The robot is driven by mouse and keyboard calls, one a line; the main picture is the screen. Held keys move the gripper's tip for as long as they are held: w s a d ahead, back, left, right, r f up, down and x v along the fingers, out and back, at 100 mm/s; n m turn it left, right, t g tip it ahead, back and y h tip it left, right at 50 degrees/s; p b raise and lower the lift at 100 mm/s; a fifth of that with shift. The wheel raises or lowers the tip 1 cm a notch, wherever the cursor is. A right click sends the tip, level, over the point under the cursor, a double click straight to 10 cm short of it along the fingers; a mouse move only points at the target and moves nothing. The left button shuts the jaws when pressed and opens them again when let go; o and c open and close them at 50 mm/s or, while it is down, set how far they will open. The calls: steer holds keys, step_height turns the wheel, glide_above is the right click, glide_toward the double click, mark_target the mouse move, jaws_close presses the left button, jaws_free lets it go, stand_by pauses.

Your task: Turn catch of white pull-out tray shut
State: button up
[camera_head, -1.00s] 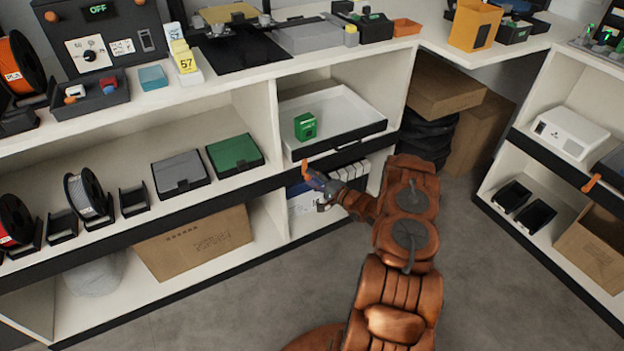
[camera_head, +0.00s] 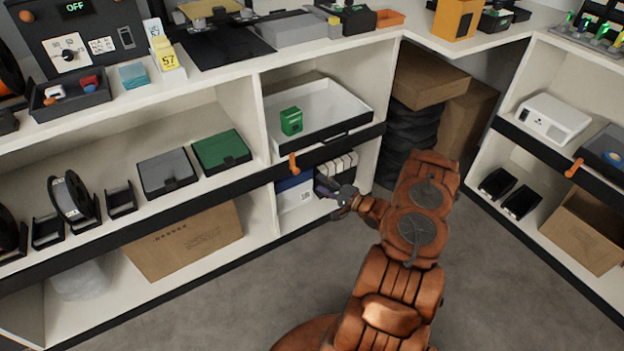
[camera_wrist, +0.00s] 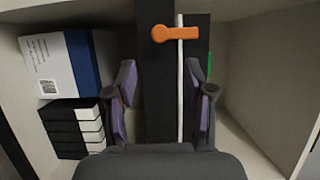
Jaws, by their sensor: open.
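The white pull-out tray (camera_head: 345,108) sits in the upper bay of the middle shelf, its dark front along the black shelf edge. The orange catch (camera_head: 293,163) is on that edge below the tray's left part, and looks upright in the head view. In the wrist view the catch (camera_wrist: 177,33) spans from the black rail across the white strip onto the dark front beside it. My gripper (camera_head: 332,188) is below and right of the catch, apart from it. In the wrist view its fingers (camera_wrist: 162,88) are spread and empty, with the catch beyond them.
A small green box (camera_head: 291,121) stands in the tray. Below, a blue-and-white box (camera_head: 295,193) and several dark-and-white boxes (camera_head: 338,165) fill the lower bay. Another orange catch (camera_head: 574,168) is on the right shelf. The floor (camera_head: 245,305) in front is clear.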

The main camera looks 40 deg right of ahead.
steer(key=shift+v, duration=1)
